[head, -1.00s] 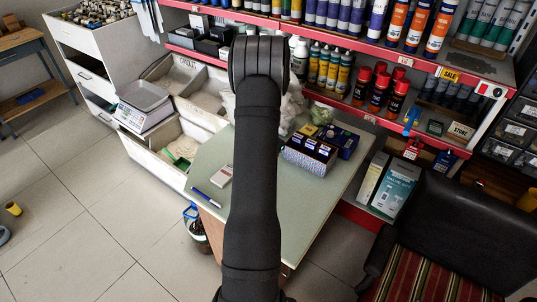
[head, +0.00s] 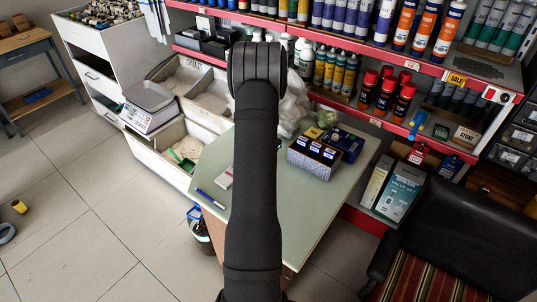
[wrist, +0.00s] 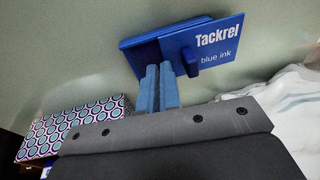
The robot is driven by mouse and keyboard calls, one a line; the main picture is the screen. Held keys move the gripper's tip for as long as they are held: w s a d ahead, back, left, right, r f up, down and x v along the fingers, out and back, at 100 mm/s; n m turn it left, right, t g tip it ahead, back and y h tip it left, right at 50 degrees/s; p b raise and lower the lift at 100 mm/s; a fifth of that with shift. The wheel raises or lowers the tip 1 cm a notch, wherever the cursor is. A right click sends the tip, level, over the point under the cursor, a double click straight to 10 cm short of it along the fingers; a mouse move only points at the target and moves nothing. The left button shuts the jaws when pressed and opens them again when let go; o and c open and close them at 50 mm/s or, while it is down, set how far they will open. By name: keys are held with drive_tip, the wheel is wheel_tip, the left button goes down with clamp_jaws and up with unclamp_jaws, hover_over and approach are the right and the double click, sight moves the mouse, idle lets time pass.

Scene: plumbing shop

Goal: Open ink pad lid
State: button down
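The blue ink pad (wrist: 213,45), lettered "Tackrel blue ink", lies on the pale green table in the wrist view. A flat blue top panel with a small block at its near edge shows, and a darker blue part shows at its left. I cannot tell if the lid is raised. In the head view a dark blue item on the table (head: 346,144) looks like the same pad. My gripper (wrist: 158,72) has its two blue fingers close together at the pad's near edge, with nothing seen between them. I cannot tell if they touch it. My arm hides the gripper in the head view.
A patterned box (head: 313,163) stands close to the pad; it also shows in the wrist view (wrist: 65,132). A white plastic bag (wrist: 285,100) lies at the right of the wrist view. A pen (head: 210,198) lies at the table's left. The table's front (head: 300,215) is clear.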

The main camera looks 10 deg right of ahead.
drive_tip(key=shift+w+a+f, duration=0.3)
drive_tip(key=shift+w+a, duration=0.2)
drive_tip(key=shift+a, duration=0.25)
drive_tip(key=shift+w+a+f, duration=0.3)
drive_tip(key=shift+w+a, duration=0.2)
drive_tip(key=shift+a, duration=0.2)
drive_tip(key=shift+s+d, duration=0.15)
drive_tip(key=shift+w+r, duration=0.15)
drive_tip(key=shift+r, duration=1.75)
drive_tip(key=shift+w+r, duration=0.15)
drive_tip(key=shift+r, duration=1.75)
drive_tip(key=shift+f, duration=0.1)
drive_tip(key=shift+s+x, duration=0.2)
drive_tip(key=shift+x, duration=0.75)
drive_tip(key=shift+s+x, duration=0.2)
drive_tip(key=shift+x, duration=0.75)
drive_tip(key=shift+s+x, duration=0.2)
drive_tip(key=shift+x, duration=0.8)
drive_tip(key=shift+f, duration=0.1)
drive_tip(key=c, duration=2.1)
unclamp_jaws()
